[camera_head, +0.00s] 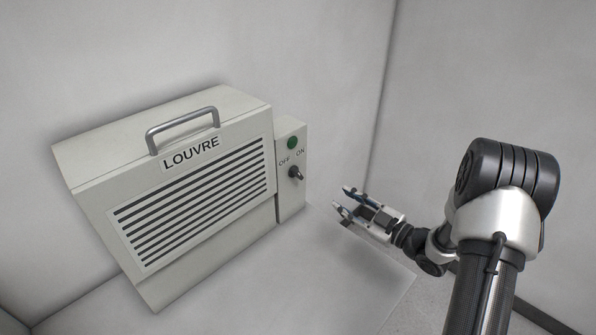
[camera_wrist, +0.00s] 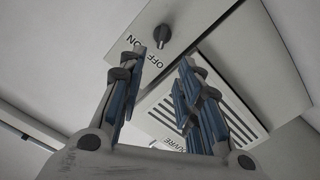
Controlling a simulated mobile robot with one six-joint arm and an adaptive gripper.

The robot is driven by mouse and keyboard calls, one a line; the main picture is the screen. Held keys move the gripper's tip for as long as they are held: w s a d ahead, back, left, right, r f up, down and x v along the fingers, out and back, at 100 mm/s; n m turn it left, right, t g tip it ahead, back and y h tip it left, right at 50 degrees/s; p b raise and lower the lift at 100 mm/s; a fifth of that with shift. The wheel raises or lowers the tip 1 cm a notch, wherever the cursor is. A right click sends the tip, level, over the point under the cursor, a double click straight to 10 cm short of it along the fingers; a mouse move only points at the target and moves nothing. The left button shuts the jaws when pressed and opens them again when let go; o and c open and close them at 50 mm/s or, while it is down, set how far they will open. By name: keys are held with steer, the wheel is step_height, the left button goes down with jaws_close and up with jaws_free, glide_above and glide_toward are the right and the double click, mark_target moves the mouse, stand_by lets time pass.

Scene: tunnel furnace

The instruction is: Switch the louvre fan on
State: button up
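The louvre fan (camera_head: 95,193) is a pale box with dark slats, a grey handle and a LOUVRE label. On its right side is a narrow control panel (camera_head: 291,205) with a green round light or button (camera_head: 292,143), OFF and ON labels and a dark rotary knob (camera_head: 295,173). The knob's exact setting is too small to tell. My gripper (camera_head: 347,200) is open and empty, to the right of and a little below the knob, apart from it. In the wrist view the knob (camera_wrist: 163,34) shows beyond and between the open fingers (camera_wrist: 160,75).
The fan stands on a pale surface (camera_head: 335,285) with free room in front of the panel. Plain light walls (camera_head: 330,60) stand behind it and to its right, meeting at a corner.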

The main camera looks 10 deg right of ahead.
steer(key=b, duration=0.3)
glide_toward(300, 175)
steer(key=shift+y, duration=0.3)
steer(key=x, duration=0.9)
steer(key=shift+w+a+f, duration=0.1)
steer(key=shift+w+a, duration=0.05)
steer(key=shift+w, duration=0.1)
steer(key=shift+c, duration=0.3)
jaws_close()
